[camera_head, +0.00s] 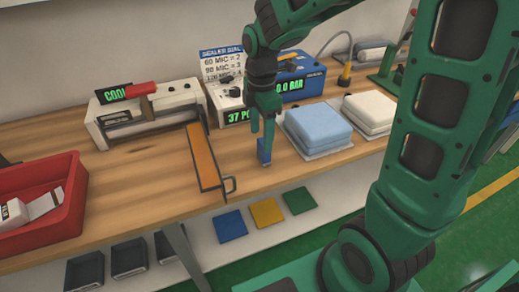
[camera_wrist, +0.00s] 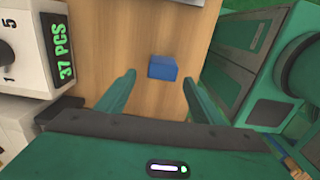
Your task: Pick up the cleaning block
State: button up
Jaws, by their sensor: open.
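The cleaning block looks to be the small blue block (camera_head: 264,151) on the wooden table, between the orange strip and the light blue mattress-like pad. It also shows in the wrist view (camera_wrist: 163,67), lying on the wood just beyond and between my fingertips. My gripper (camera_head: 263,128) points down over the block in the head view and partly hides it. In the wrist view my gripper (camera_wrist: 158,78) has its two fingers apart with nothing between them. I cannot tell whether a finger touches the block.
A light blue pad (camera_head: 317,127) and a white pad (camera_head: 370,110) lie right of the block. An orange strip with a handle (camera_head: 206,160) is on the left. A counter box (camera_head: 232,97) stands behind. A red bin (camera_head: 76,190) is at far left.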

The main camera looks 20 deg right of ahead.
jog(key=shift+d+f, duration=0.2)
jog(key=shift+f, duration=0.45)
jog(key=shift+d+f, duration=0.2)
jog(key=shift+f, duration=0.4)
jog(key=shift+s+f, duration=0.15)
jog(key=shift+f, duration=2.45)
jog(key=shift+c, duration=0.6)
jog(key=c, duration=1.1)
jog(key=shift+r, duration=0.1)
jog(key=shift+c, duration=0.2)
